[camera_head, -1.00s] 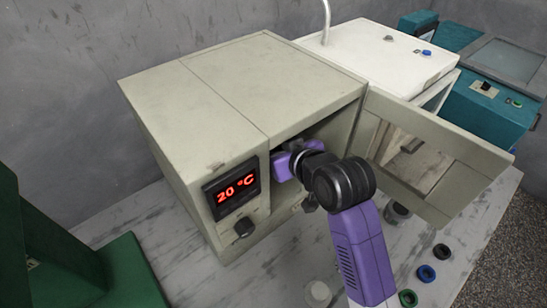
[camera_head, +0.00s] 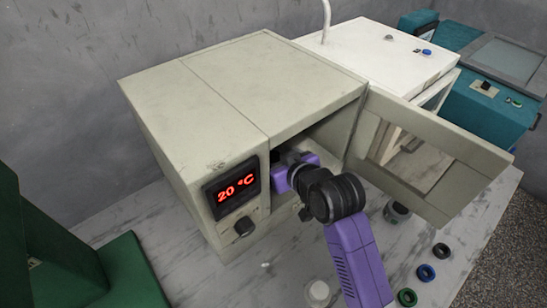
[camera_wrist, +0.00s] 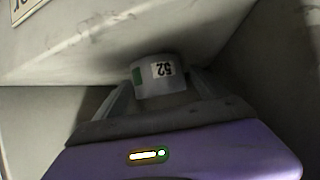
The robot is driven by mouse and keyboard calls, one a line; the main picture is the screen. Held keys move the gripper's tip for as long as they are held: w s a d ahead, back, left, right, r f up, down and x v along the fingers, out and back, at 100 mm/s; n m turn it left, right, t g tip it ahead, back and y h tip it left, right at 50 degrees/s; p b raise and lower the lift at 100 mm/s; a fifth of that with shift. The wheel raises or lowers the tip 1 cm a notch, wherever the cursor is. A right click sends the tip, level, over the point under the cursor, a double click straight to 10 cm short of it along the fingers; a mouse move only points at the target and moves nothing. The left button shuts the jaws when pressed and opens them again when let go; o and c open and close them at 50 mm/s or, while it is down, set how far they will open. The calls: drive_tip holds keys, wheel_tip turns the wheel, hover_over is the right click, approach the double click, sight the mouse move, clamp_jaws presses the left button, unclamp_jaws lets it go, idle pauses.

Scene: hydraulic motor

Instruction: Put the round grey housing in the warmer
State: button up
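The warmer (camera_head: 225,95) is a beige box with a red 20 °C display, and its door (camera_head: 435,155) stands open to the right. My gripper (camera_wrist: 158,92) reaches through the opening; its purple body shows there in the head view, while the fingers are hidden. In the wrist view, the round grey housing (camera_wrist: 150,72) sits between the two fingers, with a "52" label and a green patch facing the camera. The fingers appear closed against its sides. Pale inner walls surround it; I cannot tell whether it touches the floor.
A grey cylindrical part (camera_head: 397,212) stands below the open door. A white machine (camera_head: 375,55) stands behind the warmer.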

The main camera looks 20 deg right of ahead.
drive_tip(key=shift+r, duration=0.15)
drive_tip(key=v, duration=1.2)
drive_tip(key=s+d+f+m+t+h, duration=0.1)
drive_tip(key=s+f, duration=0.3)
drive_tip(key=s, duration=0.3)
drive_tip(key=s+f+m, duration=0.1)
drive_tip(key=s+f, duration=0.3)
drive_tip(key=s, duration=0.3)
drive_tip(key=s+r+t, duration=0.1)
drive_tip(key=s+r, duration=0.2)
drive_tip(key=s, duration=1.4)
drive_tip(key=shift+r+t+h, duration=0.2)
drive_tip(key=shift+t+h, duration=0.1)
drive_tip(key=shift+t, duration=0.1)
drive_tip(key=shift+w+a, duration=0.1)
